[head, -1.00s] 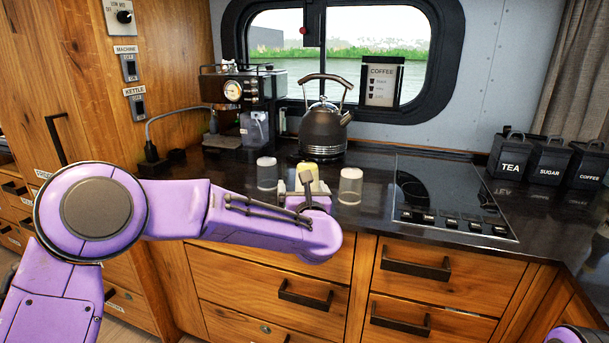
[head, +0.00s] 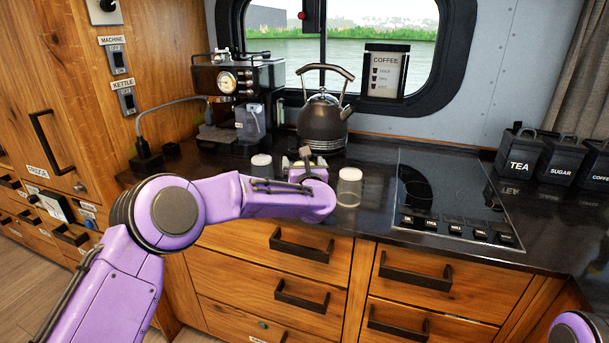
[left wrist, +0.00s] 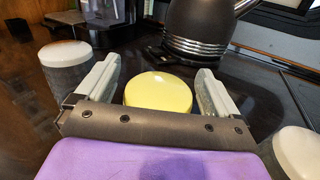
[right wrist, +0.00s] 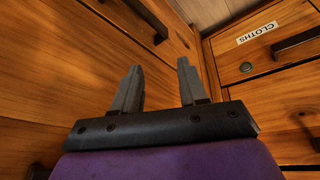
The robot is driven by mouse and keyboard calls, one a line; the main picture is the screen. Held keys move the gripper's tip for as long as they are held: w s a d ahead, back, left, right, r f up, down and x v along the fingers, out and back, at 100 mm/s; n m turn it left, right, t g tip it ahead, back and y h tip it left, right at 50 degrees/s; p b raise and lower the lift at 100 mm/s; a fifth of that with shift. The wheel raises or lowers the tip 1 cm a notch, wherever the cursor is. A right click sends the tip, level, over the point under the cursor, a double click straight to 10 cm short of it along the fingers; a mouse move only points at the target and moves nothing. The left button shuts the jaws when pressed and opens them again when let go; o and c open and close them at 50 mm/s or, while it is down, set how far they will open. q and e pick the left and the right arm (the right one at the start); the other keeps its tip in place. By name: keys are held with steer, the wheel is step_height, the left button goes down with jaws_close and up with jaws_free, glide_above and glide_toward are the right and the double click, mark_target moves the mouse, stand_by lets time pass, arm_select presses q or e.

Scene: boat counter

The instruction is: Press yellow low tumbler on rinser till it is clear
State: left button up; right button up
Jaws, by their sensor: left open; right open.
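The yellow low tumbler (left wrist: 158,92) shows in the left wrist view as a round pale-yellow top between the fingers of my left gripper (left wrist: 158,70). The fingers are open, one on each side of it; I cannot tell whether they touch it. In the head view my left gripper (head: 305,160) is low over the counter and hides most of the tumbler. I cannot make out the rinser in any view. My right gripper (right wrist: 160,85) is open and empty in front of the wooden drawers, below the counter.
White-topped clear tumblers stand left (head: 262,168) and right (head: 348,188) of my left gripper, close by. A dark kettle (head: 323,125) stands just behind. A coffee machine (head: 232,80) is at back left, a hob (head: 450,195) at right. Black canisters (head: 520,152) stand far right.

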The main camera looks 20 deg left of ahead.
arm_select(q)
steer(key=shift+w, duration=0.2)
steer(key=shift+a, duration=0.1)
steer(key=c, duration=1.2)
steer(key=shift+r, duration=0.1)
